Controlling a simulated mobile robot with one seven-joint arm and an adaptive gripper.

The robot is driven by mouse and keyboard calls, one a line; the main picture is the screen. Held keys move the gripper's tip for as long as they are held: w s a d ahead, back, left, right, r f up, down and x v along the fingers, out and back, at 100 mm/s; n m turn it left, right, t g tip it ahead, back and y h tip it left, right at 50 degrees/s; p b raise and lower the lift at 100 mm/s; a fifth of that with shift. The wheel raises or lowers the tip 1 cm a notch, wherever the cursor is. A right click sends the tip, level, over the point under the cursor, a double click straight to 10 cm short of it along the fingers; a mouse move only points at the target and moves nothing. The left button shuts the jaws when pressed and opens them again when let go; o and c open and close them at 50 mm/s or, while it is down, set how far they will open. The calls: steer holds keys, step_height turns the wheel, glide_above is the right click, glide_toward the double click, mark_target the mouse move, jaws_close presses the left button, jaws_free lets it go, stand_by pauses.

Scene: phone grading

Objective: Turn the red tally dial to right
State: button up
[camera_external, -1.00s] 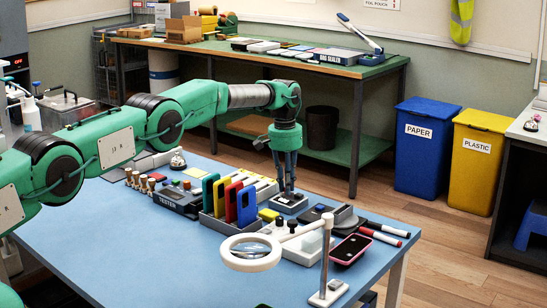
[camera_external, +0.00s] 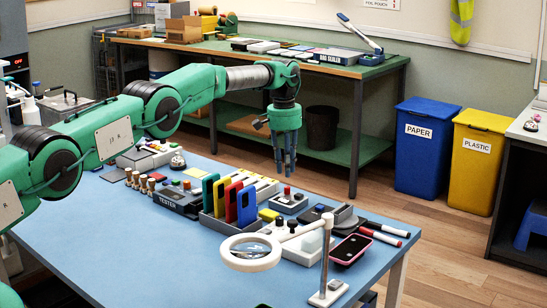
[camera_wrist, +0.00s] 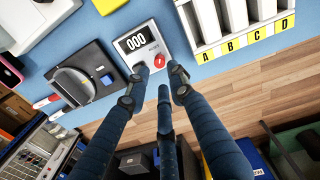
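The tally counter is a small grey box (camera_external: 291,206) near the table's far edge, with a red dial (camera_external: 287,191) on top. In the wrist view the counter (camera_wrist: 128,38) shows a display reading 000, and its red dial (camera_wrist: 159,61) appears between my fingertips. My gripper (camera_external: 286,170) points down, with its fingertips above the dial and apart from it. In the wrist view my gripper (camera_wrist: 160,75) has its three fingers spread, with nothing between them. The dial's pointer mark is too small to read.
A rack (camera_external: 208,222) of coloured phone cases stands left of the counter. A tray labelled A to D (camera_wrist: 210,45) is close by in the wrist view.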

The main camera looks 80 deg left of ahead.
step_height(320, 180, up, 6)
steer(key=shift+s+f, duration=0.1)
steer(key=shift+s, duration=0.05)
stand_by(0.7)
